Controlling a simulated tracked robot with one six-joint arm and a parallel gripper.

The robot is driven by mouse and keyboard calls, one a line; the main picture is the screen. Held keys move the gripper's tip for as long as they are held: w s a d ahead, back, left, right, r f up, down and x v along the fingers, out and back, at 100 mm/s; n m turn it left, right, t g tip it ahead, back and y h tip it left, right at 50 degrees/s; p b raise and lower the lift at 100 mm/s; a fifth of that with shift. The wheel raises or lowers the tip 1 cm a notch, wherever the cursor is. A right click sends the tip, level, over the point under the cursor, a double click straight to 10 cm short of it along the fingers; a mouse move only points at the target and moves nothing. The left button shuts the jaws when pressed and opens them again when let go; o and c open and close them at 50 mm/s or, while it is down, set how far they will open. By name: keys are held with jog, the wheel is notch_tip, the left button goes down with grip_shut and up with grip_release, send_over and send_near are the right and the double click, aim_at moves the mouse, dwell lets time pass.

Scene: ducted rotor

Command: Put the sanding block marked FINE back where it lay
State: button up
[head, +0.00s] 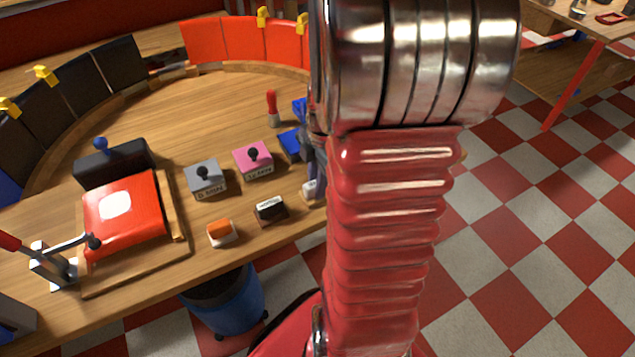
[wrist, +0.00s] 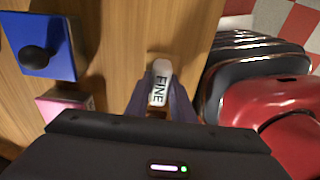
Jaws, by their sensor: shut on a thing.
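The sanding block marked FINE (wrist: 161,82) is white-topped with dark lettering and sits between the jaws in the wrist view. My gripper (wrist: 160,100) is shut on it. In the head view a small part of the block (head: 310,190) shows at the left edge of my arm, and my gripper (head: 316,165) is mostly hidden there. The block is over the wooden bench (head: 200,120) near its front edge; I cannot tell whether it touches the wood. Two small blocks lie to its left: a dark one with a white label (head: 271,209) and an orange-topped one (head: 221,233).
Grey (head: 206,177) and pink (head: 253,159) knobbed blocks stand behind the small blocks. A blue knobbed block (wrist: 40,48) is near my gripper. A red pad on a board (head: 126,220) and a lever clamp (head: 55,262) are at left. A blue bin (head: 228,302) stands below.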

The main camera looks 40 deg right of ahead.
jog(key=shift+f, duration=0.15)
jog(key=o, duration=1)
notch_tip(320, 180, up, 12)
jog(key=d, duration=0.1)
jog(key=shift+s, duration=0.2)
dwell(0.7)
